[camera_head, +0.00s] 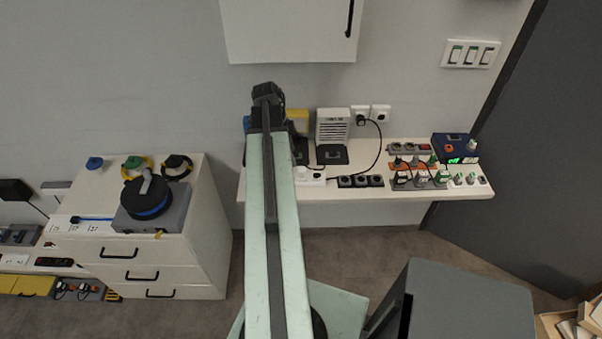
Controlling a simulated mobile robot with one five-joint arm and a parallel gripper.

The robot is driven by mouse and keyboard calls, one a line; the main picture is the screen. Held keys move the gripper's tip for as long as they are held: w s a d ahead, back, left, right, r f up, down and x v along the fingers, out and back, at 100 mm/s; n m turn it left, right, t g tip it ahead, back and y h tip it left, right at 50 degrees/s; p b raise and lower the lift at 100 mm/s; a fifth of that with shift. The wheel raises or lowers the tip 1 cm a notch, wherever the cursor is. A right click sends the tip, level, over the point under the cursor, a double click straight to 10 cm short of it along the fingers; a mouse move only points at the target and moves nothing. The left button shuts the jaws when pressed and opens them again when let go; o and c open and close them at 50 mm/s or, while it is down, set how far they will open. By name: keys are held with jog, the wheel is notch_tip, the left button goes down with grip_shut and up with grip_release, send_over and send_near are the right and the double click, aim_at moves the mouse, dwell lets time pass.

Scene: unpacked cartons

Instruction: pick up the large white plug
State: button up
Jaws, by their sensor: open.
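My gripper (268,95) shows as a small dark shape at the far end of my long pale green arm, at the height of the wall behind the white shelf (340,192). It is open, and I see nothing held in it. I cannot single out the large white plug with certainty. A white piece (302,173) sits at the left end of a white power strip, just right of my arm. Several small pale plugs (470,179) stand at the shelf's right end. My arm hides part of the shelf's left side.
A black socket strip (360,181), a white speaker-like box (333,125), a blue device (455,147) and filled power strips (420,178) crowd the shelf. A cabinet (290,30) hangs above. A drawer unit (150,265) with cable reels stands left; a grey box (470,300) stands front right.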

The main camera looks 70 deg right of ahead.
aim_at(301, 169)
jog(key=shift+m, duration=0.3)
jog(key=b+x, duration=0.5)
jog(key=s+b+x, duration=0.1)
jog(key=b+x, duration=0.1)
jog(key=x, duration=0.1)
jog(key=shift+s+d+b, duration=0.15)
jog(key=shift+d+b, duration=0.05)
jog(key=shift+b, duration=0.2)
jog(key=shift+r, duration=0.15)
jog(key=shift+c, duration=0.3)
grip_shut()
